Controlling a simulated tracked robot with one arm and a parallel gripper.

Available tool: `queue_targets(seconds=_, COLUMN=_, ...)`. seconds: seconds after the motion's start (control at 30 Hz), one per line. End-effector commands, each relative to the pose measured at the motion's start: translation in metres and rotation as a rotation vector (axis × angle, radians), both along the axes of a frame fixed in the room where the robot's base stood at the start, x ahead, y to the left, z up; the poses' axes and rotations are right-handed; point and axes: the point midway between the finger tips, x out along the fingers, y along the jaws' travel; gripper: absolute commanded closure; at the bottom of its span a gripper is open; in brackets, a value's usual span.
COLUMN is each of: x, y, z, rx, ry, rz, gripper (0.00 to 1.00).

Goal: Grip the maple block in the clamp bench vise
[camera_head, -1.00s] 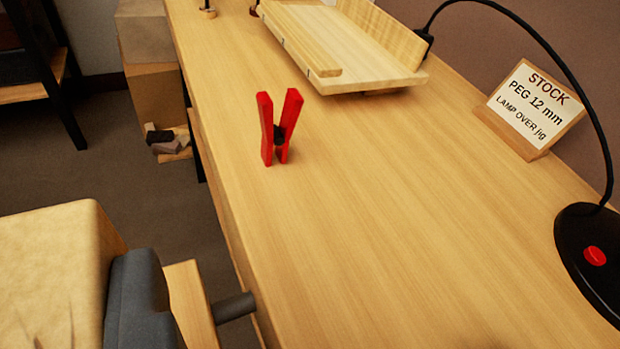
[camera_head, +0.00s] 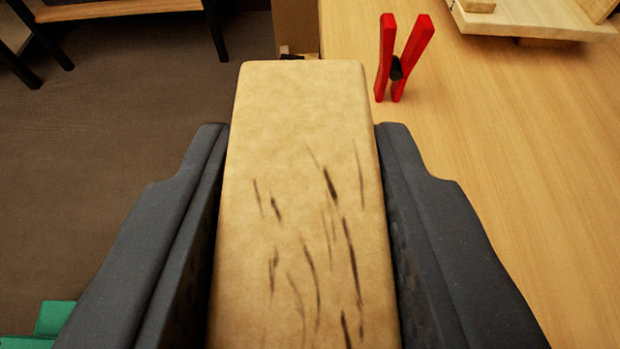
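The maple block (camera_head: 300,200), pale tan with dark streaks, fills the middle of the view and points away from me. My gripper (camera_head: 302,130) has one dark grey finger along each side of it. Both fingers appear to touch the block's sides, so it is shut on the block. The block overlaps the bench's left edge in the picture. The clamp bench vise cannot be made out now; the block and fingers cover much of the near bench edge.
A red clamp (camera_head: 397,60) stands on the wooden bench (camera_head: 530,150), beyond the right finger. A pale wooden jig (camera_head: 535,22) lies at the top right. A dark-framed shelf (camera_head: 130,10) stands top left. Green items (camera_head: 50,318) show low on the left.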

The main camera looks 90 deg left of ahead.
Motion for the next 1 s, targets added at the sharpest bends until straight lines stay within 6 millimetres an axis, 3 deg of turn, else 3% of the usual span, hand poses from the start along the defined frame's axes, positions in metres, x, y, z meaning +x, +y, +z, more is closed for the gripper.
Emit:
queue_targets(seconds=0.6, x=-0.001, y=0.002, z=-0.049, rx=0.001, ry=0.002, rz=0.003, gripper=0.96)
queue_targets(seconds=1.0, x=-0.001, y=0.002, z=-0.058, rx=0.0, ry=0.0, rz=0.005, gripper=0.96)
